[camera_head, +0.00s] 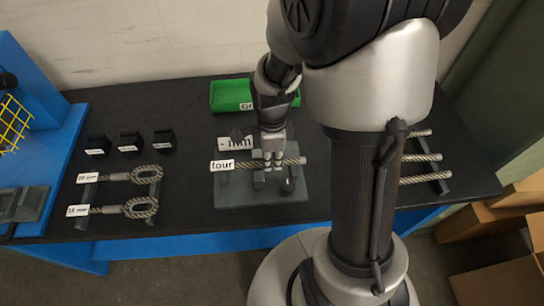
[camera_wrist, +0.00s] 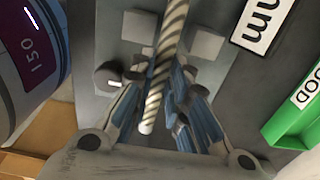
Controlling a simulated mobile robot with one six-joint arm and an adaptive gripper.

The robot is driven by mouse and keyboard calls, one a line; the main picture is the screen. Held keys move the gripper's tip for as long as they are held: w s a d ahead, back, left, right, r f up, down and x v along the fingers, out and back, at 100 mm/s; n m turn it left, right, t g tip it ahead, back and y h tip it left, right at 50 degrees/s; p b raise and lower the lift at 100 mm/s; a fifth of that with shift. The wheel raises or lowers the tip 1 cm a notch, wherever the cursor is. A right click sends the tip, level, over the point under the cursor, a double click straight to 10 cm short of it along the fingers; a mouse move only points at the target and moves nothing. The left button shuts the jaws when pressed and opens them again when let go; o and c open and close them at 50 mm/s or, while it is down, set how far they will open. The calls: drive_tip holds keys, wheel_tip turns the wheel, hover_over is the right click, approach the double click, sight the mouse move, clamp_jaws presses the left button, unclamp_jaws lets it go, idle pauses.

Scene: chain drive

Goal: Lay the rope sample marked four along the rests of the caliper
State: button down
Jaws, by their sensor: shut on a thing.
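The rope sample marked four (camera_head: 292,161), a grey twisted rope with a white "four" tag (camera_head: 222,165) at its left end, lies level across the caliper (camera_head: 238,197). My gripper (camera_head: 272,160) points down and is shut on the rope near its middle. In the wrist view, the rope (camera_wrist: 170,40) runs between my gripper's blue-grey fingers (camera_wrist: 160,95) and past two pale blocks of the caliper (camera_wrist: 205,42). Whether the rope touches the rests or hangs just above them I cannot tell. The caliper's "mm" display (camera_head: 236,143) stands behind, partly hidden by my arm.
A green bin (camera_head: 230,95) stands at the back. At left are a rack with two looped ropes (camera_head: 140,207) and several black blocks (camera_head: 131,142). A rack with more rope samples (camera_head: 420,157) is at right, partly behind my arm. Cardboard boxes (camera_head: 500,280) stand beside the table.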

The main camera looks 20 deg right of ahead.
drive_tip(key=shift+f+b, duration=0.7)
drive_tip(key=shift+f, duration=0.2)
drive_tip(key=c, duration=1.5)
unclamp_jaws()
drive_tip(key=shift+o, duration=0.2)
wheel_tip(320, 180, up, 11)
drive_tip(key=s+a+r+n+t, duration=0.1)
drive_tip(key=s+r+n, duration=0.4)
drive_tip(key=n, duration=0.5)
drive_tip(key=s+a+r+n+t, duration=0.2)
drive_tip(key=s+r+n, duration=0.3)
drive_tip(key=s+n, duration=0.4)
drive_tip(key=n+t, duration=0.1)
drive_tip(key=n, duration=0.1)
drive_tip(key=shift+a+r+n+t, duration=0.2)
drive_tip(key=shift+a+n+t, duration=0.1)
